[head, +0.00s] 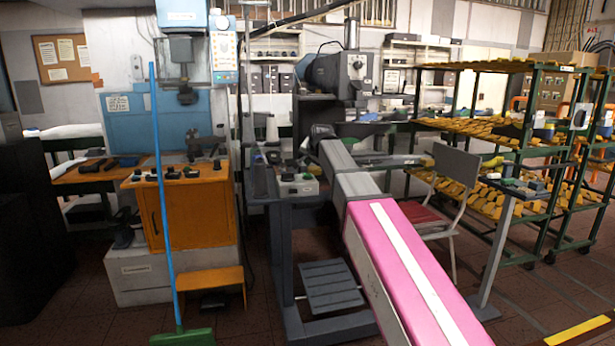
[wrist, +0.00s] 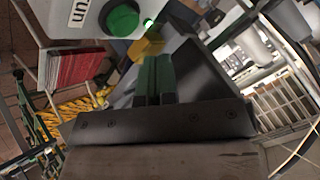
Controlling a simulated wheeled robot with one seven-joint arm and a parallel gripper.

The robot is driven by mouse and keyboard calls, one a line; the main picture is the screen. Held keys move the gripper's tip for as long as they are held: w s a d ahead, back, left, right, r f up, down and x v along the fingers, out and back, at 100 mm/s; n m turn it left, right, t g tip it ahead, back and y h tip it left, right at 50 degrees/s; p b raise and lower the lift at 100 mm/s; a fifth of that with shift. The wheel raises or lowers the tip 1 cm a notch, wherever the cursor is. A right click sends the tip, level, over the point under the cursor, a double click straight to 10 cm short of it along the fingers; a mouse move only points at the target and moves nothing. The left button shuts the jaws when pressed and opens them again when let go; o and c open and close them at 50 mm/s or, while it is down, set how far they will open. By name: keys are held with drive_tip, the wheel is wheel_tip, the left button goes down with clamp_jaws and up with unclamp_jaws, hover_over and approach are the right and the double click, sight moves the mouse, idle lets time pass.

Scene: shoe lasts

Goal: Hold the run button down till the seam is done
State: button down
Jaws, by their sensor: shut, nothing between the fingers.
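The run button (wrist: 122,18) is a round green button on a pale panel in the wrist view, beside a white label (wrist: 77,14) reading "run". A small green light (wrist: 148,22) glows next to it. My gripper (wrist: 157,60) is shut and empty, its green fingers below and right of the button in the picture; I see no contact with it. In the head view a grey control box (head: 297,188) stands on the dark stand left of my arm. The dark machine (head: 340,75) is behind it. My gripper's fingers cannot be made out in the head view.
A chair with a red seat (head: 430,222) stands right of my arm. Green racks (head: 525,140) of yellow shoe lasts fill the right. An orange cabinet (head: 187,215) and a blue-handled broom (head: 163,200) stand at the left. A yellow object (wrist: 147,46) shows beyond my fingertips.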

sight(309, 175)
drive_tip(key=shift+r, duration=1.65)
